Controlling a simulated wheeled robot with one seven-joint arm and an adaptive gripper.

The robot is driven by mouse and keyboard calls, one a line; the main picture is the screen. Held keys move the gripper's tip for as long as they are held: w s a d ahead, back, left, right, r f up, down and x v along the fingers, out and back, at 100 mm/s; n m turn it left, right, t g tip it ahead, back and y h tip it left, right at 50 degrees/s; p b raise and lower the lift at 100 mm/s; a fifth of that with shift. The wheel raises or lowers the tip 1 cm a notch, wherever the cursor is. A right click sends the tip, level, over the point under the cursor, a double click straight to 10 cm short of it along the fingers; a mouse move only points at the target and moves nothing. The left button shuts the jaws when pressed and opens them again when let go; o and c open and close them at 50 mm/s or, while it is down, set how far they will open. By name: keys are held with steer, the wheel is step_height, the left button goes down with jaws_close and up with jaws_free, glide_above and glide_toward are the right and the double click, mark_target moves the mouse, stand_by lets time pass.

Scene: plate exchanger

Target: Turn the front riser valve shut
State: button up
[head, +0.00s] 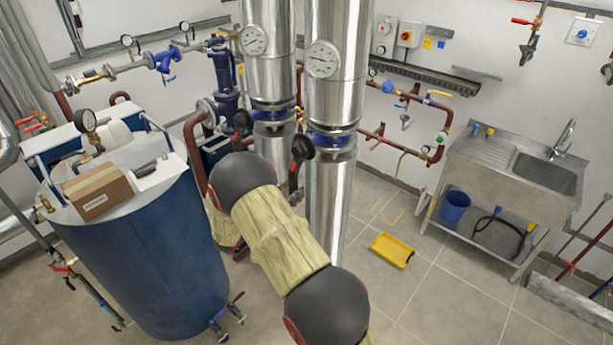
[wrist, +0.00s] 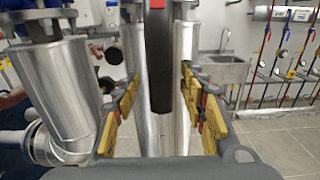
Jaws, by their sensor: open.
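In the head view the front riser (head: 335,85) is the right one of two tall silver pipes. Its blue valve (head: 330,138) sits below the gauge, with a black handle (head: 303,147) on its left side. In the wrist view a long black handle (wrist: 160,85) with a red stripe at its top stands upright between the fingers of my gripper (wrist: 159,92). The gripper is open, its yellow pads either side of the handle, with a visible gap on each side. In the head view my arm hides most of the gripper.
The other riser (head: 268,75) stands close on the left, with its own blue valve and black handle (head: 242,119). A blue tank (head: 140,250) with a cardboard box (head: 97,192) is at left. A yellow tray (head: 392,250) lies on the floor; a steel sink (head: 545,172) is at right.

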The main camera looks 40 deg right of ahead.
steer(key=shift+d+r, duration=0.15)
steer(key=shift+d, duration=0.15)
steer(key=d+p, duration=0.1)
steer(key=d, duration=0.4)
steer(key=shift+w, duration=0.2)
steer(key=shift+d, duration=0.2)
jaws_close()
stand_by(0.5)
